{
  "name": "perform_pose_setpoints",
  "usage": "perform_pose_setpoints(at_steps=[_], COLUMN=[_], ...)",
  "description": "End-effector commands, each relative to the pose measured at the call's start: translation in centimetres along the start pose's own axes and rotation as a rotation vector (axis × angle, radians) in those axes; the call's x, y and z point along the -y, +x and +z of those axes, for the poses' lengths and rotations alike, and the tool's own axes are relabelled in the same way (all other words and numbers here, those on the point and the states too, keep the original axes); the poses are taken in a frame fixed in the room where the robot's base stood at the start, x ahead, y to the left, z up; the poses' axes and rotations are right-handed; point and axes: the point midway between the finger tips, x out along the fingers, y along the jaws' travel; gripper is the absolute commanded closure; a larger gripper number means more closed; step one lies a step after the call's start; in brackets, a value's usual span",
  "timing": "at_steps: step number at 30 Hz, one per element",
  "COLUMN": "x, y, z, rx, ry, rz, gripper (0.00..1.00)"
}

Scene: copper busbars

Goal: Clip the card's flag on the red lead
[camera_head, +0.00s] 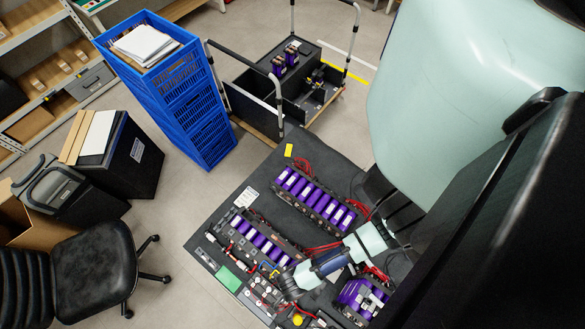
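A small white printed card (246,197) lies at the left edge of the dark work surface; its text is too small to read. A small yellow piece (289,150) lies near the far corner, and a green rectangle (230,280) lies near the front left; I cannot tell whether either is a flag. Red leads (301,164) curl by the far end of the purple battery modules. More red leads (325,247) run between the modules and my arm. My gripper (281,284) is low over the near-left module area. Its fingers are too small and dark to read, and no held object is distinguishable.
Purple battery modules (315,199) and another purple module (262,239) cover much of the dark work surface (226,207). A yellow round knob (297,319) is at the near edge. Blue crates (190,95), a cart (262,100) and an office chair (92,264) stand around it.

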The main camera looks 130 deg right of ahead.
Motion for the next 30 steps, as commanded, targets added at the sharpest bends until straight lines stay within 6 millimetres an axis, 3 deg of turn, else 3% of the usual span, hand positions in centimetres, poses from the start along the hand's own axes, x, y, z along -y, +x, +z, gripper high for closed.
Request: perform_pose_setpoints(at_steps=[30], x=[0.0], y=[0.9], z=[0.1], rx=[0.0], ry=[0.0], rz=[0.0], gripper=[0.89])
